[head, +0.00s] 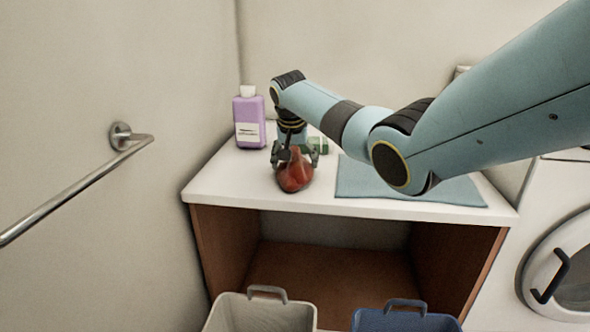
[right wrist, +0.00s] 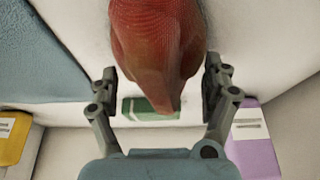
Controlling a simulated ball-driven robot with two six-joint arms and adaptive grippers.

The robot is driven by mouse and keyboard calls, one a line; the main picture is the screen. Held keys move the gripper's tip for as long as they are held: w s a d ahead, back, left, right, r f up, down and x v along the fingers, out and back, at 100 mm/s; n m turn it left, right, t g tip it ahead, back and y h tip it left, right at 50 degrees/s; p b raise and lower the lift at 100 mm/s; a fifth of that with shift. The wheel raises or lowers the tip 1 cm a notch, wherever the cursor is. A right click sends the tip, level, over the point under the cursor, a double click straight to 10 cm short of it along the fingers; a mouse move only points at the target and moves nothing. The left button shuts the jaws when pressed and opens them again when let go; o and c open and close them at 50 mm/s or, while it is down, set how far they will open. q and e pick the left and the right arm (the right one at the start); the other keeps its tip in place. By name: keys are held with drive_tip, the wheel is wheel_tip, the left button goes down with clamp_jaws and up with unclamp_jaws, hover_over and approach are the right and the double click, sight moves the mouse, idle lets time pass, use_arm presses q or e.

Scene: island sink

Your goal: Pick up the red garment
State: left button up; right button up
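The red garment (head: 295,172) is a bunched lump on the white counter, near its front edge. In the right wrist view the garment (right wrist: 158,45) fills the top middle and tapers to a point between the fingers. My right gripper (head: 295,157) is just above and behind it in the head view, with its fingers spread to either side. In the right wrist view the right gripper (right wrist: 160,85) is open, with narrow gaps between the garment and the finger pads. My left gripper is not in view.
A purple bottle (head: 249,118) stands at the back left of the counter (head: 230,180). A green and white item (head: 318,145) lies behind the garment. A blue mat (head: 440,190) lies to the right. A grey bin (head: 260,312) and a blue bin (head: 405,321) stand below.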

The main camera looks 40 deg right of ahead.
drive_tip(key=c, duration=0.9)
